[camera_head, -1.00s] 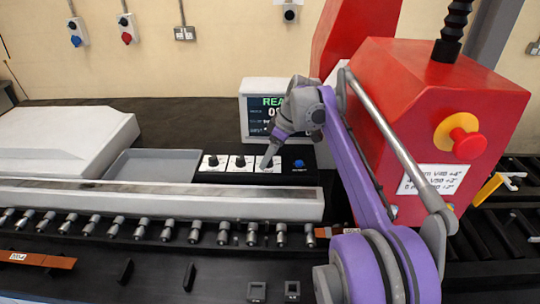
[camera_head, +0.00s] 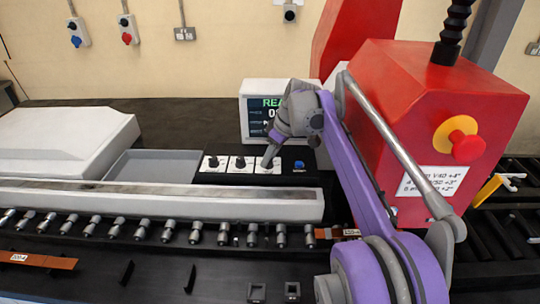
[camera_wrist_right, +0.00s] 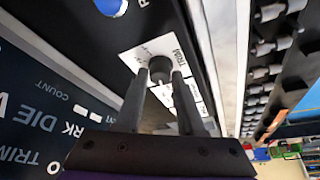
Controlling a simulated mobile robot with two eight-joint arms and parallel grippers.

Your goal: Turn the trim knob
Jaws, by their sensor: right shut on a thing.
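The trim knob (camera_wrist_right: 160,67) is a small dark round knob on a white plate marked TRIM, seen in the right wrist view. My right gripper (camera_wrist_right: 160,76) has its two dark fingers on either side of the knob, shut on it. In the head view my right gripper (camera_head: 267,162) reaches down onto the rightmost of three white plates (camera_head: 276,170) and mostly hides the knob there. My left gripper is not in view.
Two more black knobs (camera_head: 213,162) (camera_head: 240,162) sit to the left, and a blue button (camera_head: 299,164) to the right. A display screen (camera_head: 252,110) stands behind. A red machine housing (camera_head: 430,100) with an emergency stop (camera_head: 468,146) is close to my right arm. A grey tray (camera_head: 150,165) lies left.

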